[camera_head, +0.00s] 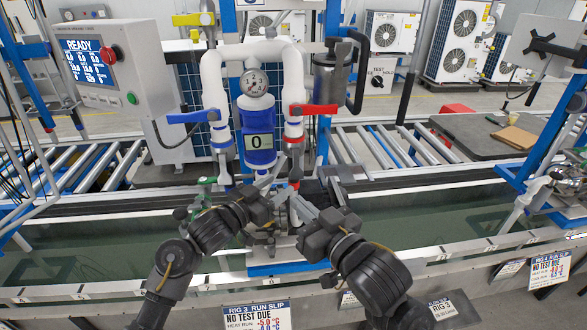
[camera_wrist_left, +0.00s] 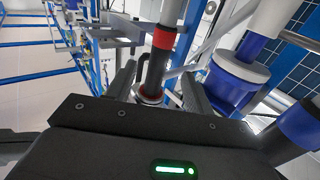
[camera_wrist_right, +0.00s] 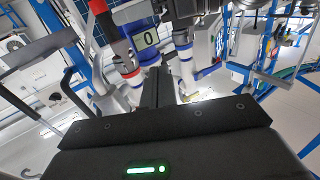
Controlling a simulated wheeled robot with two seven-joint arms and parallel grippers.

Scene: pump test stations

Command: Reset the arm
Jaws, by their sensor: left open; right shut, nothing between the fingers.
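Both my arms reach in from the bottom of the head view to the pump rig at the middle. My left gripper (camera_head: 268,190) is near the foot of the rig. In the left wrist view it is open (camera_wrist_left: 160,80), and a black rod with a red band (camera_wrist_left: 157,55) shows between or beyond its fingers; I cannot tell if they touch. My right gripper (camera_head: 298,200) is just right of the left one, below the red-handled valve (camera_head: 314,109). In the right wrist view its fingers are shut and empty (camera_wrist_right: 156,85). The fingertips are partly hidden in the head view.
The rig has white pipes (camera_head: 213,85), a gauge (camera_head: 256,83), a blue meter reading 0 (camera_head: 258,140) and a blue valve handle (camera_head: 192,117). A READY panel (camera_head: 90,60) stands left. A grey tray (camera_head: 490,140) lies right. The trough (camera_head: 400,212) is open on both sides.

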